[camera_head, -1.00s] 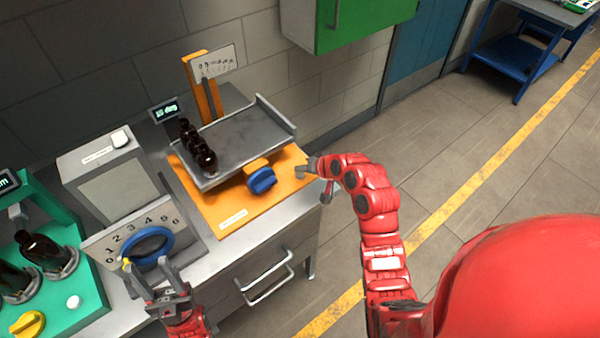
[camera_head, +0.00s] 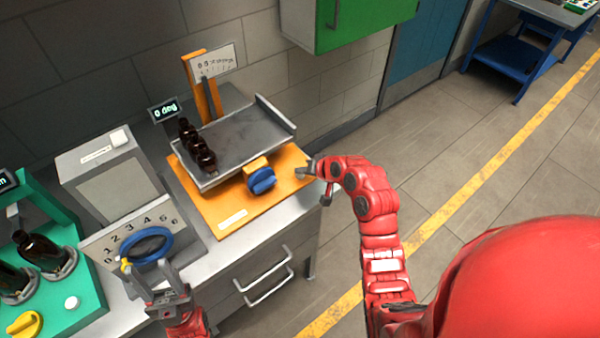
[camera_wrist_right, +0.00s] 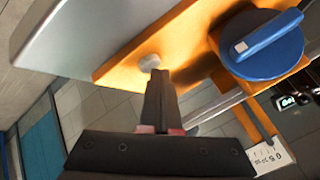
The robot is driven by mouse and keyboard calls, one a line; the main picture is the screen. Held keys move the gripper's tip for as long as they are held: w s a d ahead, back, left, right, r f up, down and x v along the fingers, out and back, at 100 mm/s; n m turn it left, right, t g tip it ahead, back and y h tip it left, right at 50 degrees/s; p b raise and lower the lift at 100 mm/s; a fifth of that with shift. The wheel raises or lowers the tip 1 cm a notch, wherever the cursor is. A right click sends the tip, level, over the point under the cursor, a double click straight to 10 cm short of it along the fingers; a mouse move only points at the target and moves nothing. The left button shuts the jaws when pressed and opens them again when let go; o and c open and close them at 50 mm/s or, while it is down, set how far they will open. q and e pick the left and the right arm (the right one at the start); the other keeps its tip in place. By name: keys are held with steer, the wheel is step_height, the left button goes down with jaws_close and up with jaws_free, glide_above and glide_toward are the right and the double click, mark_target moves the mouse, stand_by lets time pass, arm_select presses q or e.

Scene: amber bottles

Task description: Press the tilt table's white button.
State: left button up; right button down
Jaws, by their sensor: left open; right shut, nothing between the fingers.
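The tilt table has an orange base (camera_head: 235,205) and a grey tray (camera_head: 245,135), with a blue knob (camera_head: 262,180) at its front. Its white button (camera_wrist_right: 149,62) shows in the right wrist view, at a corner of the orange base. My right gripper (camera_head: 304,172) is shut and empty at the base's right corner. In the wrist view its fingertips (camera_wrist_right: 159,76) are at the button, overlapping its lower edge; I cannot tell if they press it. In the head view I cannot make out the button. My left gripper (camera_head: 150,274) is open in front of the blue ring dial (camera_head: 147,244).
Several amber bottles (camera_head: 205,160) stand on the tray's left side. The small display (camera_head: 165,111) reads 0 deg. A grey box (camera_head: 85,165) with another white button (camera_head: 119,138) stands left. A green stand (camera_head: 92,290) holds more bottles.

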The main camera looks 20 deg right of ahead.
mark_target(302, 176)
steer(key=shift+r+p, duration=0.4)
steer(key=shift+r, duration=0.45)
steer(key=shift+r+p, duration=1.15)
steer(key=shift+r, duration=1.45)
steer(key=shift+f, duration=0.1)
